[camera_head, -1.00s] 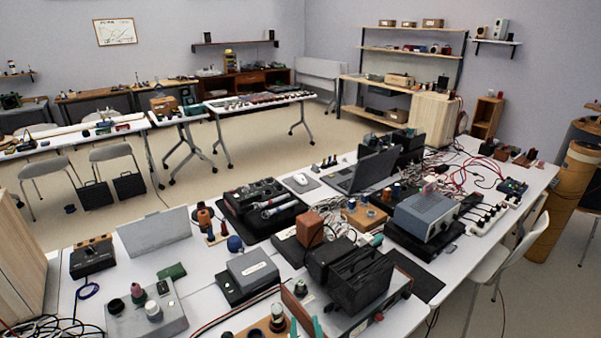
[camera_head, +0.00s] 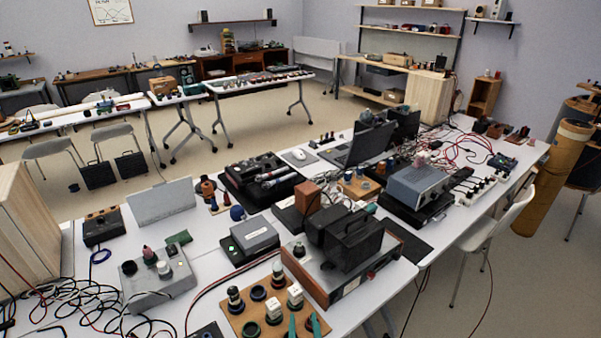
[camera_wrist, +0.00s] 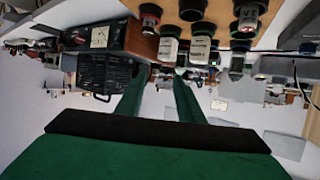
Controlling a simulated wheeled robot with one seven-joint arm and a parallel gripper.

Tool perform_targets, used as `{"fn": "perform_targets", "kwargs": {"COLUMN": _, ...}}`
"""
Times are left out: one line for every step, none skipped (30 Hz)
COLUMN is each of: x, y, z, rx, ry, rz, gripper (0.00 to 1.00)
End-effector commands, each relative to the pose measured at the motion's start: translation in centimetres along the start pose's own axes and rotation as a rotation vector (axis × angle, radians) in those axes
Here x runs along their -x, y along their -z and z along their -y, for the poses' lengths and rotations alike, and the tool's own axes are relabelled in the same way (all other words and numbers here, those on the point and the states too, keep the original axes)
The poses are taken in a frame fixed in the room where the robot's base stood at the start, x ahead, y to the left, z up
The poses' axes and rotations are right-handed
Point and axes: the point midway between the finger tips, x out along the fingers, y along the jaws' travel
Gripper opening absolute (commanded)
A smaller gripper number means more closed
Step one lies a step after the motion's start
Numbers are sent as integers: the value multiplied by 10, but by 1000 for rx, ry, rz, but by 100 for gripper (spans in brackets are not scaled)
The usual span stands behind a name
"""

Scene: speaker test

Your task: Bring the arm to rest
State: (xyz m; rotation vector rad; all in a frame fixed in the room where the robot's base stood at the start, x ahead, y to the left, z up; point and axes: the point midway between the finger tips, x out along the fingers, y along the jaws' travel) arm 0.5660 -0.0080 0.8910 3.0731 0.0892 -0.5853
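My gripper (camera_head: 303,320) shows at the bottom edge of the head view as two teal-green fingertips with a gap between them. They appear over or beside a wooden board (camera_head: 236,304) with several small jars and sockets; contact cannot be told. In the wrist view, which looks upside down, the gripper (camera_wrist: 162,73) has two green fingers standing apart with nothing seen between them. The board shows at the top (camera_wrist: 222,38). The rest of my arm is outside the head view.
A wood-fronted device (camera_head: 327,290) with a black case stands right of the board. A grey box (camera_head: 158,284) and loose cables (camera_head: 75,300) lie to the left. More equipment crowds the white table. A chair (camera_head: 484,232) stands at the right; open floor (camera_head: 165,170) lies behind.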

Motion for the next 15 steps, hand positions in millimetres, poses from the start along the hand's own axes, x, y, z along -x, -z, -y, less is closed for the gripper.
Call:
{"fn": "perform_targets", "kwargs": {"x": 5, "y": -9, "z": 0, "rx": -1, "ry": -3, "rz": 2, "gripper": 34}}
{"fn": "perform_targets", "kwargs": {"x": 8, "y": -13, "z": 0, "rx": -1, "ry": -5, "rz": 1, "gripper": 34}}
{"fn": "perform_targets", "kwargs": {"x": 12, "y": -19, "z": 0, "rx": -2, "ry": -8, "rz": -2, "gripper": 34}}
{"fn": "perform_targets", "kwargs": {"x": 15, "y": -24, "z": 0, "rx": -3, "ry": -11, "rz": -2, "gripper": 34}}
{"fn": "perform_targets", "kwargs": {"x": 19, "y": -29, "z": 0, "rx": -4, "ry": -15, "rz": -5, "gripper": 34}}
{"fn": "perform_targets", "kwargs": {"x": 25, "y": -37, "z": -1, "rx": -5, "ry": -19, "rz": -7, "gripper": 34}}
{"fn": "perform_targets", "kwargs": {"x": 30, "y": -44, "z": -1, "rx": -6, "ry": -23, "rz": -8, "gripper": 34}}
{"fn": "perform_targets", "kwargs": {"x": 36, "y": -50, "z": -1, "rx": -7, "ry": -27, "rz": -11, "gripper": 34}}
{"fn": "perform_targets", "kwargs": {"x": 44, "y": -59, "z": -1, "rx": -9, "ry": -31, "rz": -14, "gripper": 34}}
{"fn": "perform_targets", "kwargs": {"x": 51, "y": -65, "z": -1, "rx": -9, "ry": -34, "rz": -18, "gripper": 34}}
{"fn": "perform_targets", "kwargs": {"x": 57, "y": -71, "z": -1, "rx": -10, "ry": -37, "rz": -22, "gripper": 34}}
{"fn": "perform_targets", "kwargs": {"x": 67, "y": -79, "z": 0, "rx": -10, "ry": -41, "rz": -26, "gripper": 34}}
{"fn": "perform_targets", "kwargs": {"x": 74, "y": -84, "z": 0, "rx": -10, "ry": -43, "rz": -30, "gripper": 34}}
{"fn": "perform_targets", "kwargs": {"x": 81, "y": -90, "z": 1, "rx": -9, "ry": -46, "rz": -34, "gripper": 34}}
{"fn": "perform_targets", "kwargs": {"x": 90, "y": -97, "z": 2, "rx": -10, "ry": -49, "rz": -38, "gripper": 34}}
